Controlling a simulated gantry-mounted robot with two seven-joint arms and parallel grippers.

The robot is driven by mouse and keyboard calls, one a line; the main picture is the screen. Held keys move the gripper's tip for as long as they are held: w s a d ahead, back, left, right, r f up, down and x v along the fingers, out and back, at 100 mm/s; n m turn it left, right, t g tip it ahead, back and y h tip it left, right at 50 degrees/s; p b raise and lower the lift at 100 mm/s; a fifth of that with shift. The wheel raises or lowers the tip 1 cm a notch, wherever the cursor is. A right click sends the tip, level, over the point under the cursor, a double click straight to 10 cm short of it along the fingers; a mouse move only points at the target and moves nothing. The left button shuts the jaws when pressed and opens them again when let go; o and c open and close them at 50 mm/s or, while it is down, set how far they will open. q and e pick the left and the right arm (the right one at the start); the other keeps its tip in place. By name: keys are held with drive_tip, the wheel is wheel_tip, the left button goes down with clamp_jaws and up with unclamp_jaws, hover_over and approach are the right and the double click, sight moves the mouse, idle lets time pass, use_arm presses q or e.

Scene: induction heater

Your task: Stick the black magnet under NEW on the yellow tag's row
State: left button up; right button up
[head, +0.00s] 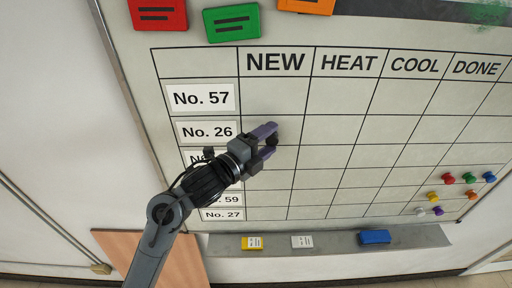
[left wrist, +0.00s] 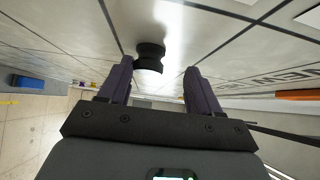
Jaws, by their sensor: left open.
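The black magnet (left wrist: 149,55) sticks on the whiteboard just beyond my left fingertips in the left wrist view, closer to the left-hand finger. My left gripper (head: 268,142) is open at the NEW column, around the No. 26 row and the row below. A dark bit of the magnet (head: 273,140) shows between its purple fingers. The fingers (left wrist: 158,72) do not visibly clamp it. The yellow tag (head: 252,243) lies in the tray under the board; its print is too small to read. The NEW heading (head: 275,62) tops the first column. My right gripper is out of view.
My left arm hides much of the third and fourth row labels. A white tag (head: 302,241) and a blue eraser (head: 375,237) lie in the tray (head: 335,240). Several coloured magnets (head: 448,178) sit at the lower right. The other grid cells in view look empty.

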use_arm(q)
drive_tip(key=b+v, duration=0.2)
drive_tip(key=v, duration=0.9)
drive_tip(key=s+f+n+g+y+p, duration=0.1)
drive_tip(key=s+f+n+y+p, duration=0.15)
drive_tip(key=s+f, duration=0.45)
drive_tip(key=s+f+n+g+y+p, duration=0.1)
drive_tip(key=s+f+n+g+p, duration=0.2)
drive_tip(key=f, duration=0.8)
drive_tip(key=s+a+f+n+g+y+p, duration=0.2)
drive_tip(key=s+a+n, duration=0.4)
drive_tip(key=s+n, duration=0.3)
drive_tip(key=s+a+f+n+g+y+p, duration=0.2)
drive_tip(key=s+a+f+n+g+y, duration=0.2)
drive_tip(key=s+a+n, duration=0.3)
drive_tip(key=shift+s+a+f+n+y+p, duration=0.3)
drive_tip(key=shift+s+f+n+y, duration=0.5)
drive_tip(key=shift+s+n, duration=0.4)
